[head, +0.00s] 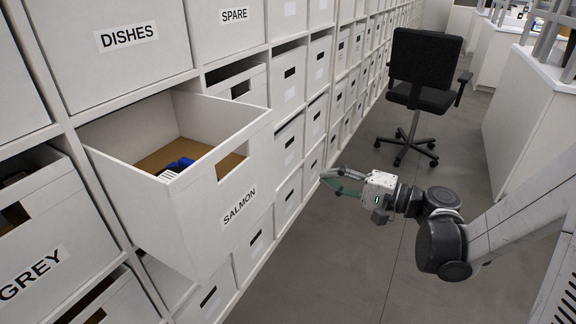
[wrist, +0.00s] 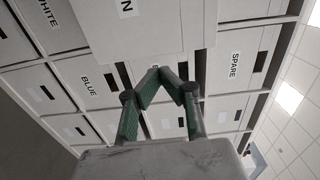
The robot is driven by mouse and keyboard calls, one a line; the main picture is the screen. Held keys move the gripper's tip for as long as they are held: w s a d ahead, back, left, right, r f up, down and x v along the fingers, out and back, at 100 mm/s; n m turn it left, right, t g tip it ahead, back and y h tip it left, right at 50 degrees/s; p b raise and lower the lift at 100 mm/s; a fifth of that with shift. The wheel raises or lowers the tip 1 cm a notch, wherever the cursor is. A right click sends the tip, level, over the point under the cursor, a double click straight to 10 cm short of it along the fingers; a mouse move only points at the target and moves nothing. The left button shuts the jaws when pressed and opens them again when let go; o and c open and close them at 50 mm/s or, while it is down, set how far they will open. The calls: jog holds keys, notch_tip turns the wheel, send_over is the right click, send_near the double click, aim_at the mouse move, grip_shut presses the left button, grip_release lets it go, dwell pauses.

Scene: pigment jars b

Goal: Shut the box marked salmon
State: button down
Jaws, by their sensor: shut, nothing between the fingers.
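The white box marked SALMON (head: 205,195) is pulled well out of its shelf slot in the head view. Its front panel has a rectangular cut-out and its open top shows a brown bottom with a blue thing (head: 178,165) inside. In the wrist view, the near box with a label ending in N (wrist: 145,30) fills the top middle. My gripper (head: 328,180) is in front of the box, to its right in the head view, with empty space between. Its green fingers are shut and empty; they also show in the wrist view (wrist: 160,72).
Boxes marked DISHES (head: 130,45), SPARE (head: 232,20) and GREY (head: 35,260) sit around the salmon box; the GREY one also stands out from the shelf. A black office chair (head: 415,90) stands in the aisle. The grey floor (head: 340,270) by the shelves is clear.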

aim_at(269, 158)
jog(key=b+x, duration=0.2)
jog(key=x, duration=1.1)
jog(key=shift+w+a, duration=0.1)
jog(key=shift+a, duration=0.15)
jog(key=shift+w+a, duration=0.15)
jog(key=shift+a, duration=0.05)
jog(key=shift+w+a, duration=0.1)
